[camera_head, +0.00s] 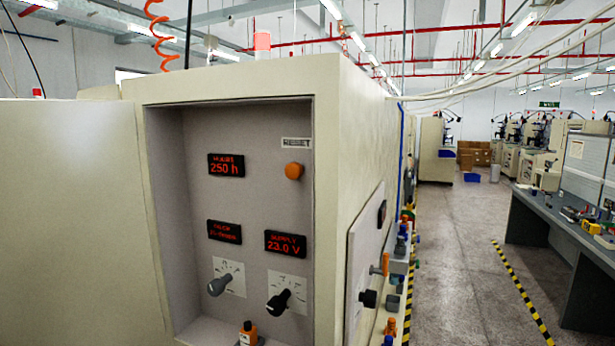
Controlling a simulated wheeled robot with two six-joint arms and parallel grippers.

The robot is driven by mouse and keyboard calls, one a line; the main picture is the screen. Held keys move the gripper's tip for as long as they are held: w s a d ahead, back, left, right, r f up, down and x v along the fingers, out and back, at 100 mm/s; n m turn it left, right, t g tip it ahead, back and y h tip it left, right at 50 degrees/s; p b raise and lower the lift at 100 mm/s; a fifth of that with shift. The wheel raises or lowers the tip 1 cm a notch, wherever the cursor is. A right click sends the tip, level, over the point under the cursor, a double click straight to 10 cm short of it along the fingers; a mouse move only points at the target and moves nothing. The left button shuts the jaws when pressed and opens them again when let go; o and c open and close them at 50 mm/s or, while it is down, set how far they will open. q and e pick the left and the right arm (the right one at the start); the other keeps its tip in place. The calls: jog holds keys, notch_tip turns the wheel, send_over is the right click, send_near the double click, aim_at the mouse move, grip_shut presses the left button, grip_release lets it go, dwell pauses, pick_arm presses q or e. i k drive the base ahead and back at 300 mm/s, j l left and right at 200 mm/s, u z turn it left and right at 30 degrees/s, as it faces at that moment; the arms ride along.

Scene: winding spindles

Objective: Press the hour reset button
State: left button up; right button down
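The hour reset button is an orange round button (294,171) under a "RESET" label (296,143), on the recessed grey panel (260,200) of a beige cabinet. The hours display (227,165) to its left reads "250 h" in red. Nothing covers or touches the button. Neither my left nor my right gripper shows in the head view.
A beige door (75,220) fills the left. An aisle with striped tape (520,290) and a workbench (560,215) lie to the right.

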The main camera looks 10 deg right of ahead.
aim_at(293, 170)
jog(key=l+z, duration=0.2)
jog(key=z, duration=0.15)
jog(key=j+z, duration=0.5)
jog(key=z, duration=0.25)
jog(key=j+z, duration=0.35)
jog(key=l, duration=0.1)
